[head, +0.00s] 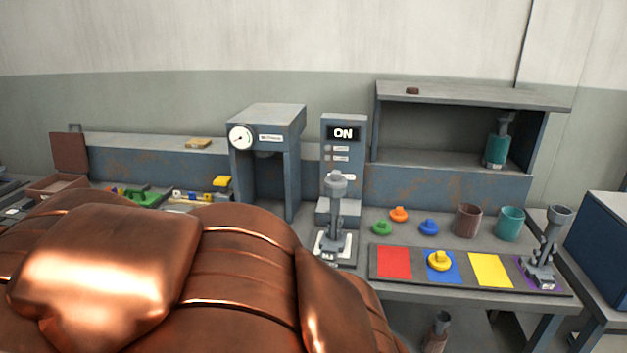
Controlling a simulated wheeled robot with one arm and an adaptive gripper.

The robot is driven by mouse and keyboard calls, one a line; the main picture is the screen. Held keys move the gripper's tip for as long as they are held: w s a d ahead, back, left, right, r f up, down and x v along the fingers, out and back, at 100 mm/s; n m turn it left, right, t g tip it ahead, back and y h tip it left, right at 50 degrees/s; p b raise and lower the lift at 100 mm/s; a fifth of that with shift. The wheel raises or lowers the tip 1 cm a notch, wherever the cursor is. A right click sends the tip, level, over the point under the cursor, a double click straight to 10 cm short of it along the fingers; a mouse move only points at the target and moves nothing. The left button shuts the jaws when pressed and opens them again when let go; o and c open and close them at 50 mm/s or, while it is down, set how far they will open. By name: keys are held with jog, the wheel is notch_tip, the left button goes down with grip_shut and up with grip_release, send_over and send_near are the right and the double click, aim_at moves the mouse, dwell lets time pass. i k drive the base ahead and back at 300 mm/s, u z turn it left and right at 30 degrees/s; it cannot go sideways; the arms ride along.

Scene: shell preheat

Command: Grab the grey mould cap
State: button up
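I cannot single out a grey mould cap for certain. Knobbed caps in green (382,229), orange (399,214) and blue (428,227) sit on the bench. A yellow cap (438,260) sits on the blue square of a colour-marked board (372,262). A grey branched piece with a cup-shaped top (545,250) stands on the board's purple square. A similar grey piece (335,215) stands on a white plate below the ON panel. Another grey piece (504,124) pokes out of a teal cup on the shelf. My gripper is not in view; copper-coloured bulk covers the lower left.
A gauge press (267,118) stands left of the ON panel (343,133). A brown cup (467,221) and a teal cup (510,224) stand behind the board. A shelf (470,96) is above. A blue box (605,240) is at right. The board's red and yellow squares are bare.

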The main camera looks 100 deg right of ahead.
aim_at(335, 180)
jog(key=k, duration=1)
jog(key=z, duration=1.55)
